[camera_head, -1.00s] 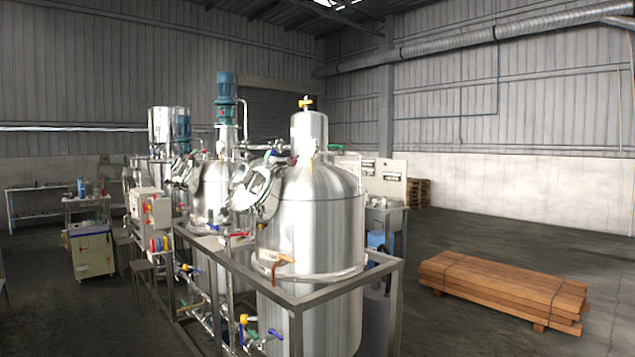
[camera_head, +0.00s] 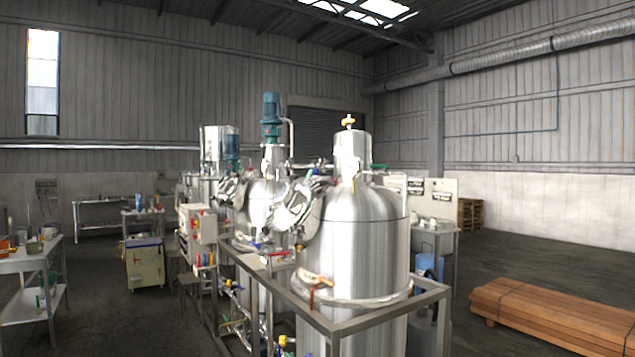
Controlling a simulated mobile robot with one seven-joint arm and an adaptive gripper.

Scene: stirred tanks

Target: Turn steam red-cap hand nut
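The nearest stirred tank (camera_head: 365,240) is a tall steel vessel in a grey metal frame, right of centre. More tanks stand behind it, one with a blue motor (camera_head: 271,117) on top. A red-orange handle (camera_head: 319,289) shows low on the near tank's front. I cannot tell which of these, if any, is the steam red-cap hand nut. My gripper is not in view.
A control box (camera_head: 203,227) stands left of the tanks. A cabinet (camera_head: 145,264) and a table with items (camera_head: 35,262) are further left. Stacked timber (camera_head: 560,315) lies on the floor at the right. Open floor lies at the left and between the tanks and the timber.

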